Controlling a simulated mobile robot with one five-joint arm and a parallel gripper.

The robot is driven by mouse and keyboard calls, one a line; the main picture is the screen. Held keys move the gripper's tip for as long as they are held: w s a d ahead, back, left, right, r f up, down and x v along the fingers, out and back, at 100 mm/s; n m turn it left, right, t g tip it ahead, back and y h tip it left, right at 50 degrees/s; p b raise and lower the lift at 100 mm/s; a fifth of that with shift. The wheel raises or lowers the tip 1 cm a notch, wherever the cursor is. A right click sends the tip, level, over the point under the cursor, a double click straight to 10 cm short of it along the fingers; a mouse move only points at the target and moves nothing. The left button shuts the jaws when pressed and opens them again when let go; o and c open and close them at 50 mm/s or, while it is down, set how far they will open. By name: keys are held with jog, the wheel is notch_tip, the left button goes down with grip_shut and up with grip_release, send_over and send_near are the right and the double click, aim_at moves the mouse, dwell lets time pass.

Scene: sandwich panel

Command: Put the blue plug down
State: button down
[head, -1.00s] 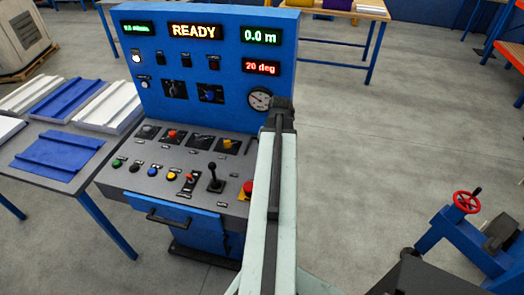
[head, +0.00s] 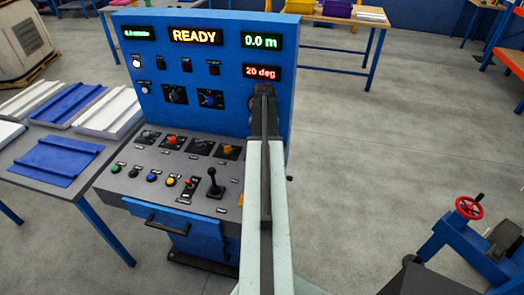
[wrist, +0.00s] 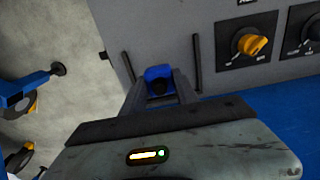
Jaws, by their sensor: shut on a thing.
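My gripper and the plug are hidden behind the arm there.
A black joystick (head: 212,184) and several buttons are on the console's sloped desk. A table with panels (head: 60,160) stands at left. A blue stand with a red handwheel (head: 469,207) is at right; the floor between is clear.

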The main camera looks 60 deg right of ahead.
jog(key=shift+w+d, duration=0.25)
jog(key=shift+w, duration=0.05)
notch_tip(320, 180, down, 4)
jog(key=b, duration=0.4)
jog(key=shift+f+b, duration=0.25)
jog(key=shift+b, duration=0.05)
jog(key=c, duration=0.9)
grip_release()
jog(key=shift+c, duration=0.2)
jog(key=shift+r, duration=0.15)
notch_tip(320, 180, up, 13)
jog(key=p, duration=1.3)
